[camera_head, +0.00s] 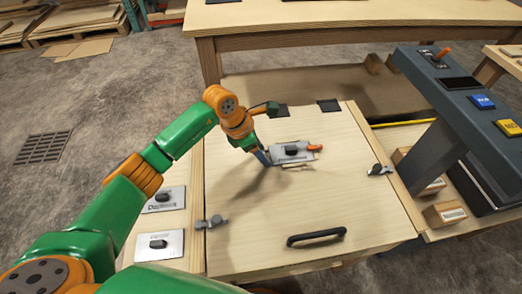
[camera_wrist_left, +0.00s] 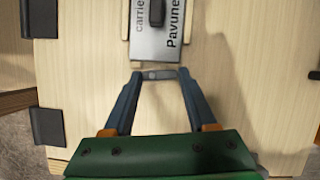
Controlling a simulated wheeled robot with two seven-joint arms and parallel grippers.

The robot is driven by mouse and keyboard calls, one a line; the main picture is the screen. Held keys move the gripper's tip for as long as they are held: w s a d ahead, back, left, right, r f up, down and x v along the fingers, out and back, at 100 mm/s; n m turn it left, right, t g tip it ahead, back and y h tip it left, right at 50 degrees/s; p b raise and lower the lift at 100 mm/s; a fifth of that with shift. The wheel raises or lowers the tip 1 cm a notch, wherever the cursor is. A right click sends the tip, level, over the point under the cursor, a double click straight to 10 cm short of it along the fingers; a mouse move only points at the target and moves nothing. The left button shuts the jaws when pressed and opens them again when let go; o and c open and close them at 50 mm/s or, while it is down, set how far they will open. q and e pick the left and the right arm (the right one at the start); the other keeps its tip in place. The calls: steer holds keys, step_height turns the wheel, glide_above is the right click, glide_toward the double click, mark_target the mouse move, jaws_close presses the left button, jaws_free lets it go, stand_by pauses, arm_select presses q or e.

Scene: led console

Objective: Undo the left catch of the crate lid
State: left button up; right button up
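The crate lid (camera_head: 262,215) lies closed and flat in the head view. The left catch (camera_head: 212,222), small and grey, sits at the lid's left edge. The right catch (camera_head: 380,170) sits at its right edge. My left gripper (camera_head: 264,157) is over the upper middle of the lid, away from the left catch. In the left wrist view its blue fingers (camera_wrist_left: 159,77) are apart, with a small grey piece between the tips; I cannot tell whether they touch it. My right gripper is out of view.
A metal plate (camera_head: 289,153) with a black knob lies on the lid beside my left gripper; its lettering (camera_wrist_left: 175,25) shows in the wrist view. A black handle (camera_head: 316,237) is near the lid's front. A console (camera_head: 440,80) with buttons stands at right.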

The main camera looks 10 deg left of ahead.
arm_select(q)
steer(key=c, duration=0.3)
steer(key=shift+w+a+f+m+b, duration=0.1)
steer(key=shift+f+m+b, duration=0.35)
steer(key=shift+b, duration=0.6)
steer(key=shift+c, duration=0.3)
steer(key=shift+r+m+g+b, duration=0.2)
steer(key=shift+m+g+b, duration=0.15)
steer(key=shift+m, duration=0.1)
steer(key=shift+r, duration=0.2)
steer(key=o, duration=1.4)
steer(key=shift+c, duration=0.2)
steer(key=shift+r, duration=0.1)
